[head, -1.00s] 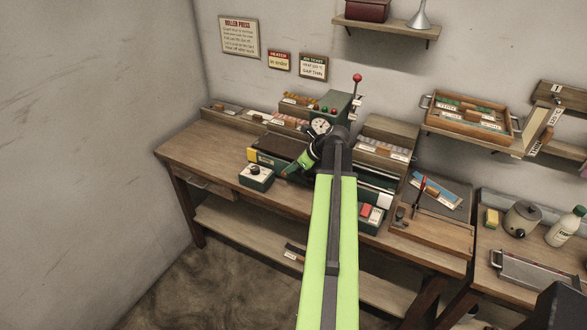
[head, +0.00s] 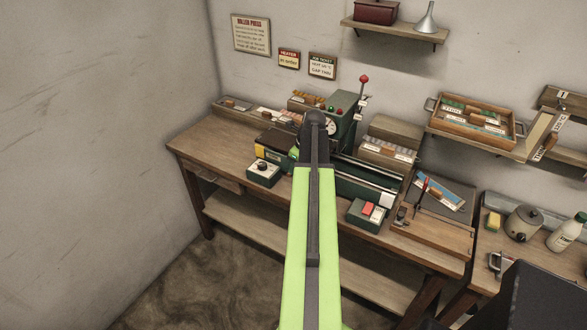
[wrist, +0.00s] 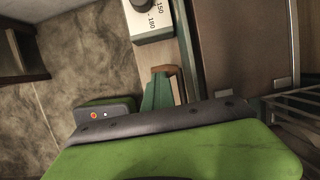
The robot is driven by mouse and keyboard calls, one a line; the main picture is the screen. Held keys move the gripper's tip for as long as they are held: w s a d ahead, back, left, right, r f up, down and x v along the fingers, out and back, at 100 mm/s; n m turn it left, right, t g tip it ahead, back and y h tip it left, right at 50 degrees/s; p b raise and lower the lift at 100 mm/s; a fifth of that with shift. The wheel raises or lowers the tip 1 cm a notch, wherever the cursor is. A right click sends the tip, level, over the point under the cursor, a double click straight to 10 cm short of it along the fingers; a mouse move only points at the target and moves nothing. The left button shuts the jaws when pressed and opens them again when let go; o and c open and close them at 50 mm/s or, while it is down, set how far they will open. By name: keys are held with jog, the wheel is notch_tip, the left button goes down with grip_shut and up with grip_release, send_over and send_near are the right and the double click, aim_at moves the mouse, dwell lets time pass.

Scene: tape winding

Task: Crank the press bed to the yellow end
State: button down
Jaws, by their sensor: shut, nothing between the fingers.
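The roller press (head: 345,128) stands on the bench, with a gauge and a red-knobbed lever. Its bed track runs from the yellow end (head: 260,153) at left to a white end (head: 387,199) at right. A dark brown slab, seemingly the bed (head: 277,141), lies toward the yellow end; a brown surface also shows in the wrist view (wrist: 235,45). I cannot make out the crank.
The dial box (head: 263,173) and a box with a red button (head: 367,213) stand along the bench front. A wooden rack (head: 388,145) stands behind the track. A lower shelf (head: 300,250) runs under the bench.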

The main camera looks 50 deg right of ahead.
jog(key=s+p+v, duration=0.2)
jog(key=p+v, duration=1)
jog(key=v, duration=0.1)
jog(key=shift+s+d, duration=0.15)
